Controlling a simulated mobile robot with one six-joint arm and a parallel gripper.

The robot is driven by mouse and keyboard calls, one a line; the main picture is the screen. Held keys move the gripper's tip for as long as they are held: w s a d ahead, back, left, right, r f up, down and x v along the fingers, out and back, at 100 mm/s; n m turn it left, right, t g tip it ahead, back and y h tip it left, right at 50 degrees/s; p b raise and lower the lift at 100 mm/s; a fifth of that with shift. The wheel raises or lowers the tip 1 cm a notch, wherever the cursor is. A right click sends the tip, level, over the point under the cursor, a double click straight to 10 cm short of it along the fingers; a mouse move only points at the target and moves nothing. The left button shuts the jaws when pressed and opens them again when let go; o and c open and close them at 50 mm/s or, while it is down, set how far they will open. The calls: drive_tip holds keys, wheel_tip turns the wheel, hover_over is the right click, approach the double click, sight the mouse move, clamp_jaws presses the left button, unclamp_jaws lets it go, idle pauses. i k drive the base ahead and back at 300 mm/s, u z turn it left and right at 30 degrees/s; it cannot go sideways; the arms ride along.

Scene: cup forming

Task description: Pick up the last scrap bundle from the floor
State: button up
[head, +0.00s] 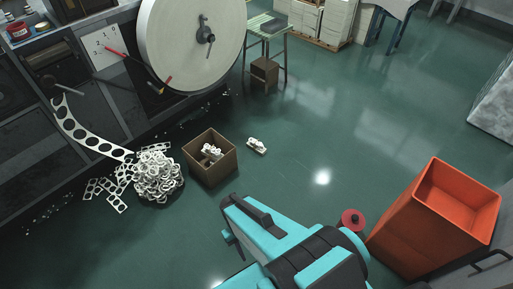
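One small white scrap bundle (257,146) lies on the green floor, just right of an open brown box (225,170) and apart from it. More white scrap shows inside the box. My teal and black arm reaches in from the bottom edge, nearer to the camera than the bundle. Small dark and teal parts at the arm's far left end may belong to my gripper (232,239), but the arm mostly hides them. Its fingers cannot be made out, and no scrap shows at them.
A heap of white scrap rings (158,178) lies left of the box, under a punched strip (88,136) hanging from the machine with a large wheel (180,45). An orange bin (420,235) stands at right. A stool (267,50) stands behind. Open floor lies between.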

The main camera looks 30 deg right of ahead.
sight(256, 146)
drive_tip(key=i, duration=0.9)
drive_tip(key=u, duration=0.05)
